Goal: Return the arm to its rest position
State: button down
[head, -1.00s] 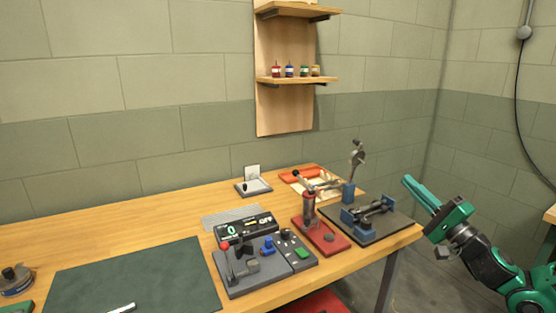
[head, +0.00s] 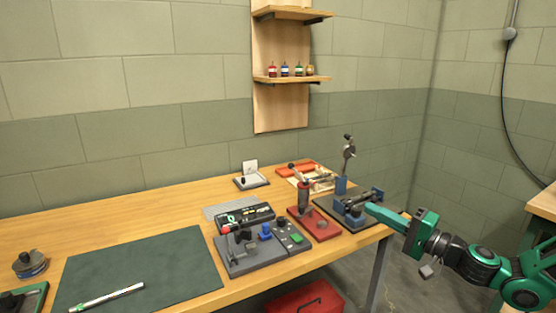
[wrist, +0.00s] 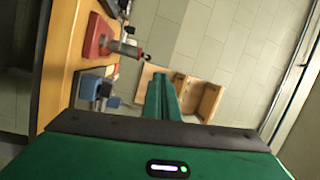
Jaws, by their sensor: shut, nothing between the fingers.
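My gripper (head: 372,210) is at the right of the head view, off the bench's right end. It points left, towards the blue vise on its dark base plate, and looks a little in front of it. Its green fingers are together with nothing between them. In the wrist view the closed fingers (wrist: 161,98) stand out from the green gripper body, with the bench at the left of the picture. My arm reaches in from the right edge of the head view.
The wooden bench (head: 150,206) carries a blue vise (head: 352,208), a red-based press (head: 312,222), a grey control box (head: 262,256), a green mat (head: 140,272) and a pen (head: 106,297). A red toolbox (head: 305,299) is below. Another wooden surface (head: 543,203) stands at right.

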jog(key=s+a+f+n+g+h, duration=0.1)
jog(key=s+a+f+n+g, duration=0.5)
jog(key=f, duration=0.4)
jog(key=s+d+f+g+h, duration=0.5)
jog(key=s+d, duration=0.1)
jog(key=s, duration=0.1)
jog(key=s+d+r+m+g+h, duration=0.1)
jog(key=s+d+r+h, duration=0.1)
jog(key=s, duration=0.5)
jog(key=s+d+r+m+g+h, duration=0.1)
jog(key=s+d+r+m+h, duration=0.1)
jog(key=s+d+r, duration=0.3)
jog(key=s+d+r+m+g+h, duration=0.1)
jog(key=s+d+r+m+h, duration=0.1)
jog(key=s+d+r, duration=0.2)
jog(key=s+d, duration=0.3)
jog(key=s, duration=0.3)
jog(key=shift+s+d+h, duration=0.15)
jog(key=shift+s+h, duration=0.1)
jog(key=shift+h, duration=0.15)
